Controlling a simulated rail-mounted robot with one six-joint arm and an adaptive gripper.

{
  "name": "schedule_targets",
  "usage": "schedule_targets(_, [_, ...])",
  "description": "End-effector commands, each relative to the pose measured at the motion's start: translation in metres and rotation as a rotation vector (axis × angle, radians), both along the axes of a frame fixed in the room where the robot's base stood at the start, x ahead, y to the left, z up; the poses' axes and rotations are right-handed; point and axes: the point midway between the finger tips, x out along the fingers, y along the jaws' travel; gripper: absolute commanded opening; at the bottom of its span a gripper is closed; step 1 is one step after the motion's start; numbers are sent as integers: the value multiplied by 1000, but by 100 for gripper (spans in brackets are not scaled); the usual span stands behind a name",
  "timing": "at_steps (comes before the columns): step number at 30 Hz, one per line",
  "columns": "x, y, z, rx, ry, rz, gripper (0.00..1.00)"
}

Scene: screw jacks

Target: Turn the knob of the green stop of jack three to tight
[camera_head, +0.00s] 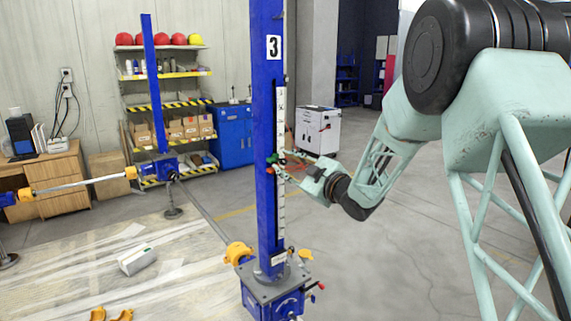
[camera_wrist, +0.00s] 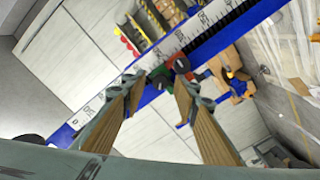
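Jack three (camera_head: 268,120) is a tall blue column marked 3, with a white scale along its edge. The green stop (camera_head: 273,157) sits on the column, just above a red stop (camera_head: 270,170). In the wrist view the green stop (camera_wrist: 159,73) lies beside the red stop (camera_wrist: 179,64), and a dark round knob faces me there. I cannot tell the knob's setting. My gripper (camera_head: 288,171) is at the column's right side, close to the stops. In the wrist view its two tan-padded fingers (camera_wrist: 162,84) are apart, with the green stop just beyond the gap. No contact is visible.
The jack's blue base (camera_head: 275,297) stands on the floor below. A second blue jack column (camera_head: 154,85) and a shelf (camera_head: 165,75) with red and yellow helmets stand behind. A blue cabinet (camera_head: 232,135) and a white cabinet (camera_head: 318,131) are at the back. The floor at right is clear.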

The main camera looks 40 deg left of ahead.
Motion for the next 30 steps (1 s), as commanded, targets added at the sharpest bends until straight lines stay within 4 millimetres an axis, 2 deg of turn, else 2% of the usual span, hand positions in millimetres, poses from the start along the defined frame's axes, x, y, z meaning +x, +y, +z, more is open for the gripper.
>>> schedule_targets(3, [0,0,0,0,0,0,26])
schedule_targets(11, [0,0,0,0,0,0,3])
schedule_targets(23, [0,0,0,9,37,0,3])
schedule_targets(30, [0,-1,0,33,135,-1,3])
